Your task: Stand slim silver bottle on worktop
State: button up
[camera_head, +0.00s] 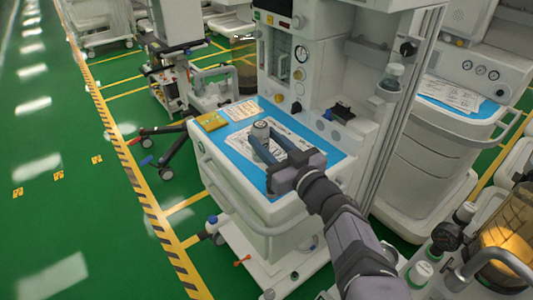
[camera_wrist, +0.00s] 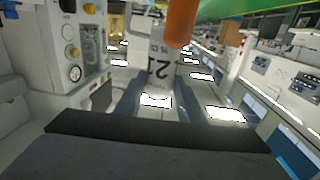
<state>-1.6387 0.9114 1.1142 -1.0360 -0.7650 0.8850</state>
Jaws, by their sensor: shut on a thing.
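My gripper (camera_head: 267,142) is over the blue-topped worktop (camera_head: 328,160) of the central cart, with its fingers on either side of a grey-silver bottle (camera_head: 261,129). The bottle's round end shows beyond the fingertips. In the wrist view, the silver bottle (camera_wrist: 158,72) with dark printed characters is between the two fingers of my gripper (camera_wrist: 157,98). An orange cylinder (camera_wrist: 181,22) shows at its far end; I cannot tell if it is part of the bottle. The fingers hide part of the bottle. I cannot tell whether it touches the worktop.
A yellow packet (camera_head: 211,121) and a white paper (camera_head: 242,110) lie at the worktop's far left. A printed sheet (camera_head: 240,151) lies under the bottle area. The machine's panel (camera_head: 300,75) rises behind. A small black device (camera_head: 342,112) is at the back right.

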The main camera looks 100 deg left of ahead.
jog(key=shift+r, duration=1.1)
notch_tip(320, 180, up, 14)
jog(key=p, duration=1.4)
jog(key=shift+f, duration=0.2)
jog(key=s+d+f+n+g+h+b, duration=0.1)
jog(key=s+d+f+b, duration=0.3)
jog(key=s+f+b, duration=0.5)
jog(key=w+a+f+m+t+y+b, duration=0.1)
jog(key=w+t, duration=0.1)
jog(key=w+a+f+m+t+y+b, duration=0.1)
jog(key=w+f+m+t+y, duration=0.1)
jog(key=w, duration=0.1)
jog(key=w+a+f+m+t+y+b, duration=0.1)
jog(key=w+m+t+b, duration=0.1)
jog(key=w+t, duration=0.1)
jog(key=shift+a+f, duration=0.2)
jog(key=shift+a, duration=0.05)
jog(key=shift+f+p, duration=0.65)
jog(key=shift+f, duration=4.35)
